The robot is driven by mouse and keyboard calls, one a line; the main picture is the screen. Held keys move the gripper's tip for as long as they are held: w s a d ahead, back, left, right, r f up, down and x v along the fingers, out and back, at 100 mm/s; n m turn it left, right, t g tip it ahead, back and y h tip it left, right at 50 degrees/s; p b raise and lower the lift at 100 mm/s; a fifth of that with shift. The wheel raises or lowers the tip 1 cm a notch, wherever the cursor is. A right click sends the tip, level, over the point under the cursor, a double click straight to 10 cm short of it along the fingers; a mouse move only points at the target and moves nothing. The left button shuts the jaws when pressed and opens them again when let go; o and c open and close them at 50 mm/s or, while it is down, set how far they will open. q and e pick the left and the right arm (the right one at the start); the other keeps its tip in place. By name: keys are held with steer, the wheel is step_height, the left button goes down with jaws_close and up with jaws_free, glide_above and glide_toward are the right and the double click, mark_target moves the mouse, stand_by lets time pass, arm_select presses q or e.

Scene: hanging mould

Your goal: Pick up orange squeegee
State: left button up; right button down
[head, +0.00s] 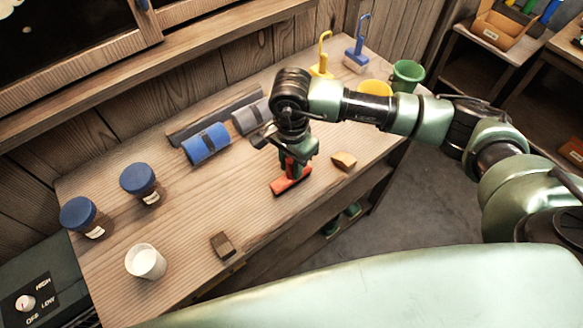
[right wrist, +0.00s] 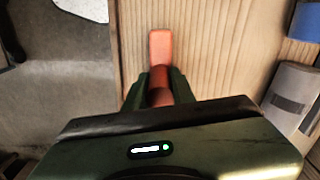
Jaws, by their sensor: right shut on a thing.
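The orange squeegee (head: 287,183) is at the front middle of the wooden table, its red-orange head low at the tabletop. My right gripper (head: 293,168) is above it and shut on its upright part. In the right wrist view the squeegee (right wrist: 160,48) shows between the two fingers of my right gripper (right wrist: 159,88), one finger on each side. Whether its head still touches the table is hard to tell. My left gripper is not in view.
A tan block (head: 344,160) lies close right of the squeegee. A blue roll (head: 206,143) and a grey roll (head: 250,117) lie behind it. Two blue-lidded jars (head: 139,180), a white cup (head: 146,262) and a brown block (head: 222,245) stand left. A yellow bowl (head: 376,88) and green cup (head: 407,75) stand back right.

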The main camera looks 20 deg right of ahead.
step_height(320, 180, up, 20)
steer(key=b, duration=0.5)
steer(key=shift+f, duration=0.1)
